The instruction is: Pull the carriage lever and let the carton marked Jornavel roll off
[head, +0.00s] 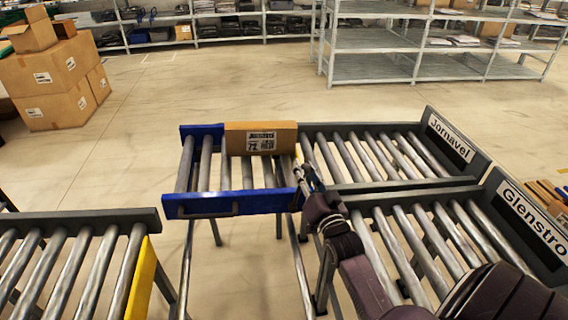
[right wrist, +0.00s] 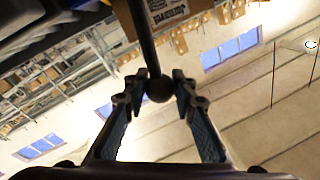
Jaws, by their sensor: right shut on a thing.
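A brown carton (head: 260,127) with a white label marked Jornavel sits on the rollers of the blue carriage (head: 230,204), near its far side. The carriage stands in line with the lane signed Jornavel (head: 448,137). My right gripper (head: 308,181) is at the carriage's right front corner. In the right wrist view its fingers (right wrist: 158,88) are shut on the carriage lever (right wrist: 146,45), a dark rod with a ball knob. The carton (right wrist: 172,12) also shows there, at the top edge. In the head view the gripper mostly hides the lever. My left gripper is out of view.
A second roller lane signed Glenstro (head: 531,220) lies in front of the Jornavel lane, partly under my right arm. A roller conveyor (head: 75,265) with a yellow end plate (head: 142,280) is at lower left. Stacked cartons (head: 60,75) and shelves (head: 420,45) stand behind. The floor between is clear.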

